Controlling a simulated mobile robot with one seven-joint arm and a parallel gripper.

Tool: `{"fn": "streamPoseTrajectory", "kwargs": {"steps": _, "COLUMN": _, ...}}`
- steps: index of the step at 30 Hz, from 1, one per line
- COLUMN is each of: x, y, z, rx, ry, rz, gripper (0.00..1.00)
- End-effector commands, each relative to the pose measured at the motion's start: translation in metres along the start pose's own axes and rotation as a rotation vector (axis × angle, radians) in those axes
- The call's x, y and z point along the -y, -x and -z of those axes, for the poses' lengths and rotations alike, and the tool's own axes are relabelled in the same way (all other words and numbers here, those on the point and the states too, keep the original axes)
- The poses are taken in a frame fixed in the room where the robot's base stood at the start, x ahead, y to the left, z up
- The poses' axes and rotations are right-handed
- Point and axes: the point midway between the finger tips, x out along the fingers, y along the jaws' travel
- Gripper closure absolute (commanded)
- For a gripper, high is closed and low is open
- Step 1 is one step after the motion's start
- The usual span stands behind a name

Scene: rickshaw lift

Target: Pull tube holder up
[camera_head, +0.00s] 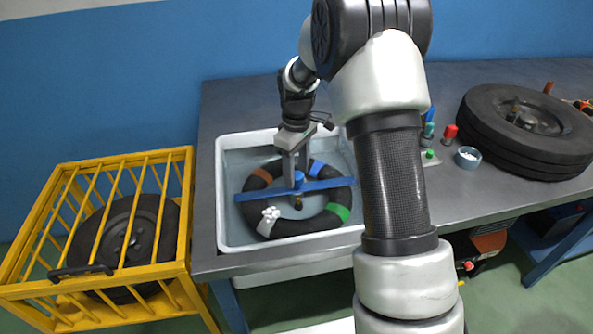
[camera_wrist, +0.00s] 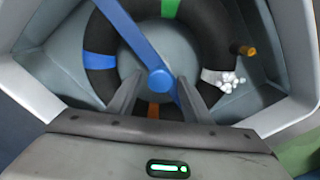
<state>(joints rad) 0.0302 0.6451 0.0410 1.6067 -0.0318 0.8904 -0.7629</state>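The tube holder is a blue bar (camera_head: 325,184) with a round blue knob (camera_wrist: 161,79) at its middle. It lies across a black inner tube (camera_head: 253,183) with coloured bands, in a white water basin (camera_head: 228,244). My gripper (camera_head: 295,168) points down over the middle of the bar. In the wrist view, my gripper's fingers (camera_wrist: 161,84) are apart, with the knob between their tips and a small gap on each side. The exact height of the tips relative to the knob is hard to tell. White bubbles (camera_head: 270,214) show on the tube at the front left.
A yellow cage (camera_head: 70,305) with a tyre (camera_head: 117,245) stands to the left. Another tyre (camera_head: 530,130) lies on the bench at the right. Small coloured items and a cup (camera_head: 468,156) are between it and my arm.

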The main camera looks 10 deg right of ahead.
Motion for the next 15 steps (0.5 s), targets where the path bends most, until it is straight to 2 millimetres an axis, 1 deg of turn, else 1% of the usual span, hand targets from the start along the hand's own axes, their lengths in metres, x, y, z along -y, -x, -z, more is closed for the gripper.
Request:
{"fn": "streamPoseTrajectory", "kwargs": {"steps": 1, "x": 0.0, "y": 0.0, "z": 0.0, "rx": 0.0, "ry": 0.0, "rz": 0.0, "gripper": 0.64}}
{"fn": "streamPoseTrajectory", "kwargs": {"steps": 7, "x": 0.0, "y": 0.0, "z": 0.0, "rx": 0.0, "ry": 0.0, "rz": 0.0, "gripper": 0.98}}
{"fn": "streamPoseTrajectory", "kwargs": {"steps": 8, "x": 0.0, "y": 0.0, "z": 0.0, "rx": 0.0, "ry": 0.0, "rz": 0.0, "gripper": 1.0}}
{"fn": "streamPoseTrajectory", "kwargs": {"steps": 11, "x": 0.0, "y": 0.001, "z": 0.0, "rx": 0.0, "ry": 0.0, "rz": 0.0, "gripper": 1.0}}
{"fn": "streamPoseTrajectory", "kwargs": {"steps": 14, "x": 0.0, "y": 0.008, "z": 0.0, "rx": -0.001, "ry": 0.0, "rz": 0.0, "gripper": 1.0}}
{"fn": "streamPoseTrajectory", "kwargs": {"steps": 15, "x": 0.0, "y": 0.014, "z": 0.0, "rx": -0.001, "ry": 0.0, "rz": 0.0, "gripper": 1.0}}
